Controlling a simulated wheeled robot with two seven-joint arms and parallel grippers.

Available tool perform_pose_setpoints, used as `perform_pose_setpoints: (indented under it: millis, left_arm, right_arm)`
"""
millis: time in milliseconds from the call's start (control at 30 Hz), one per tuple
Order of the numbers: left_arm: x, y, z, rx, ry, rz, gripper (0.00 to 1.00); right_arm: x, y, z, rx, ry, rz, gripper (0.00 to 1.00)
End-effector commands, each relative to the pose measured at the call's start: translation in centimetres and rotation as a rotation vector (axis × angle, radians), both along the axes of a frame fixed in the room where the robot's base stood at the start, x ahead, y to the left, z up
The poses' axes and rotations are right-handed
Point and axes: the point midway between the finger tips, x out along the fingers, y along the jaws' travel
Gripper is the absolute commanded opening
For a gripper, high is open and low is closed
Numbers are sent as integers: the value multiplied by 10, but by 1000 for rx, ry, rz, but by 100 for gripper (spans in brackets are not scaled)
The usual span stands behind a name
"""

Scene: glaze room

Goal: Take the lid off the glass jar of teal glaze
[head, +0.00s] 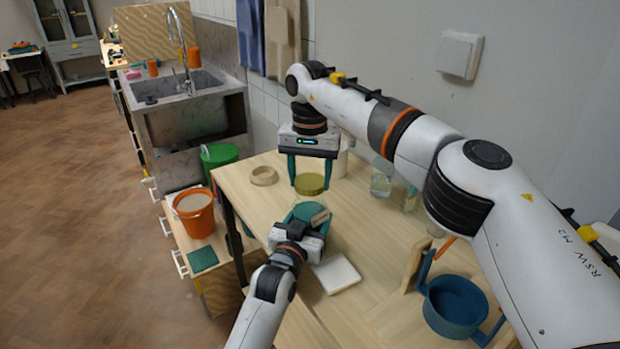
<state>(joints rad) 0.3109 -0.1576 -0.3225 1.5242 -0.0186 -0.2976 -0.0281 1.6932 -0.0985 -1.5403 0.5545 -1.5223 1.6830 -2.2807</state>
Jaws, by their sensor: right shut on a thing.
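The olive-green lid (310,184) is between the teal fingers of my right gripper (310,178), which is shut on it from above. The glass jar (307,212) of teal glaze stands below it on the wooden table, with a pale label at its right. A pale band shows between lid and teal; I cannot tell whether it is clear glass or a gap. My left gripper (304,222) is at the jar's near side. Its own body hides its fingertips and part of the jar, so its grip does not show.
A wooden ring (263,176) lies left of the lid and a white tile (336,274) lies right of my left gripper. Clear glass jars (381,182) stand by the wall. A blue pot (455,304) is at the front right. An orange bucket (194,214) stands on a lower unit at left.

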Motion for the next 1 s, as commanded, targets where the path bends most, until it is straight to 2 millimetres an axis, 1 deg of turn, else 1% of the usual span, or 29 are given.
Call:
perform_pose_setpoints:
  millis: [300,367,600,700,900,933,1000]
  left_arm:
    - [0,0,-2,1,4,0,2]
    - [0,0,-2,1,4,0,2]
    - [0,0,-2,1,4,0,2]
    - [0,0,-2,1,4,0,2]
    - [0,0,-2,1,4,0,2]
    - [0,0,-2,1,4,0,69]
    - [0,0,-2,1,3,0,80]
  right_arm:
    - [0,0,2,0,0,0,30]
    - [0,0,6,1,-2,-1,30]
    - [0,0,35,0,-2,-2,30]
    - [0,0,40,0,-1,1,30]
    - [0,0,41,0,0,1,30]
    - [0,0,40,0,0,1,30]
    - [0,0,40,0,0,0,30]
